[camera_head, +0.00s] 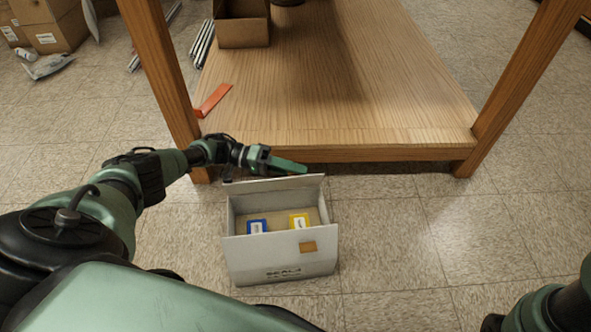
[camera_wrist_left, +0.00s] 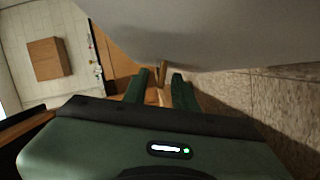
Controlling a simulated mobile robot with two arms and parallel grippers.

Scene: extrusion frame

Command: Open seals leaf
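A white carton (camera_head: 281,262) stands on the floor with its top open. Its front carries an orange patch and dark lettering too blurred to read surely. Inside lie a blue box (camera_head: 257,227) and a yellow box (camera_head: 299,222). The far leaf (camera_head: 275,190) stands raised along the back edge. My left gripper (camera_head: 297,168) is just behind and above this leaf. In the left wrist view its two fingers (camera_wrist_left: 160,88) are apart, with a pale grey surface close above them. Contact with the leaf cannot be told. My right gripper is out of view.
A wooden table or shelf (camera_head: 330,80) stands directly behind the carton, its legs on both sides. An open cardboard box (camera_head: 242,30) and an orange-red strip (camera_head: 213,101) lie on it. Metal bars lean at the left. The floor right of the carton is clear.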

